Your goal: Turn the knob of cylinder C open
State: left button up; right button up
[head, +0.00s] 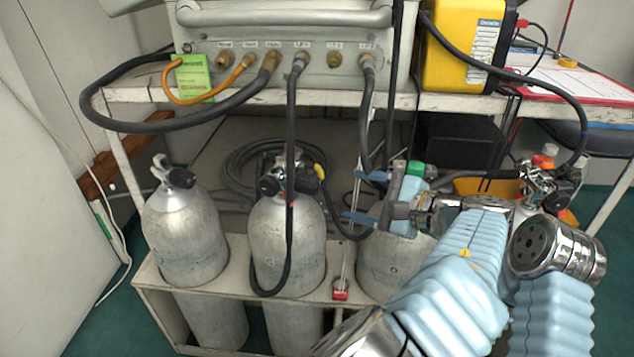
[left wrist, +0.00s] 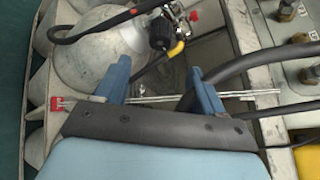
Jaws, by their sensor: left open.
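Silver cylinders stand in a rack: a left one (head: 180,235), a middle one (head: 285,240) and a third (head: 385,262) partly hidden behind my arm. I cannot read which is C; the third has a faint mark. The middle cylinder has a black knob (head: 268,186) and a yellow-ended hose at its valve. In the left wrist view, a cylinder (left wrist: 92,45) with a black knob (left wrist: 160,33) and yellow fitting lies beyond the fingers. My left gripper (head: 352,197) is open, right of the middle cylinder's valve; its blue fingers (left wrist: 158,82) hold nothing. My right gripper is not seen.
Thin metal rods (left wrist: 250,94) cross the left wrist view at the fingers, with a red clip (left wrist: 57,103). Black hoses (head: 291,130) hang from the panel (head: 320,62) above. A yellow case (head: 462,50) stands on the shelf. Chrome fittings (head: 540,180) crowd the right.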

aim_at(317, 188)
pick_arm(q)
jog(key=x, duration=1.1)
jog(key=shift+w+a+f+b, duration=0.1)
jog(key=shift+w+a+b, duration=0.1)
jog(key=shift+a+b, duration=0.15)
jog(key=shift+d, duration=0.1)
jog(key=c, duration=1)
jog(key=shift+f+n+t+b, duration=0.25)
jog(key=shift+n+t+b, duration=0.05)
jog(key=shift+b, duration=0.45)
jog(key=shift+c, duration=0.2)
jog(key=n+t+b, duration=0.1)
jog(key=b, duration=0.2)
jog(key=n+y+b, duration=0.1)
jog(key=n+b, duration=0.1)
jog(key=b, duration=0.1)
jog(key=shift+f+n+t+b, duration=0.1)
jog(key=shift+n+t+b, duration=0.2)
jog(key=shift+t+b, duration=0.1)
jog(key=shift+n+t+b, duration=0.3)
jog(key=shift+n+b, duration=0.3)
jog(key=shift+b, duration=0.25)
jog(key=shift+r, duration=0.25)
